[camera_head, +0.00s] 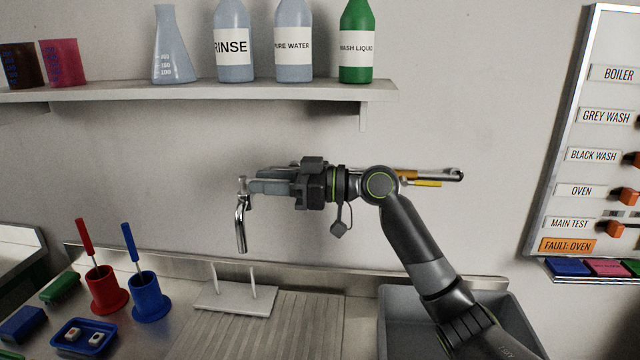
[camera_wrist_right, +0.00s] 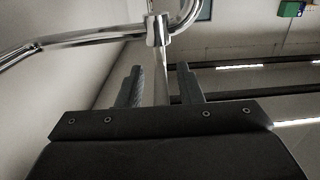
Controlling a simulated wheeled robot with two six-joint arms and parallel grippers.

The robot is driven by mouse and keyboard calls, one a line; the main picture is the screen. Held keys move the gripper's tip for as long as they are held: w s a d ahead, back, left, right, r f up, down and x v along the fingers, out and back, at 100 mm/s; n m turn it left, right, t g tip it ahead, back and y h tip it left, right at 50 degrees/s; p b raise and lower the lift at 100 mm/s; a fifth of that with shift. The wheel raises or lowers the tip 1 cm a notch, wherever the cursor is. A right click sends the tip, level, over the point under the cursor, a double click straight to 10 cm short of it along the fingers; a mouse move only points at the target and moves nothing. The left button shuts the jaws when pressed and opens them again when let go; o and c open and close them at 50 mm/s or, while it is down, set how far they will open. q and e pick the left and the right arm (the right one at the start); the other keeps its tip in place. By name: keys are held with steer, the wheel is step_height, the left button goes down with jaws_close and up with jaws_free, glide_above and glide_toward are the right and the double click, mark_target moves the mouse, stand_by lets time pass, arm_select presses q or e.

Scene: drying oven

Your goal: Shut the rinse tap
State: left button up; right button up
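A chrome tap spout (camera_head: 241,228) hangs down in front of the wall above the draining board, at the tips of my right gripper (camera_head: 252,187). The gripper points left and hides much of what is behind it. In the right wrist view, the two fingers of my right gripper (camera_wrist_right: 159,86) stand apart, with a chrome stem (camera_wrist_right: 159,58) between them. I see a gap at each finger, so the gripper is not closed on it. A chrome bar (camera_wrist_right: 80,38) runs left from the stem. No tap label is readable. My left gripper is not in view.
A shelf (camera_head: 200,93) with bottles runs above my right gripper. Below are a white pegged stand (camera_head: 235,297), red cup (camera_head: 105,290) and blue cup (camera_head: 150,297). A grey basin (camera_head: 400,310) lies beneath my right arm. A chrome-and-yellow fixture (camera_head: 425,180) shows behind my wrist.

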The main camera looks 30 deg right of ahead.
steer(key=b+v, duration=0.6)
steer(key=v, duration=1)
steer(key=shift+d, duration=0.2)
steer(key=shift+s, duration=0.1)
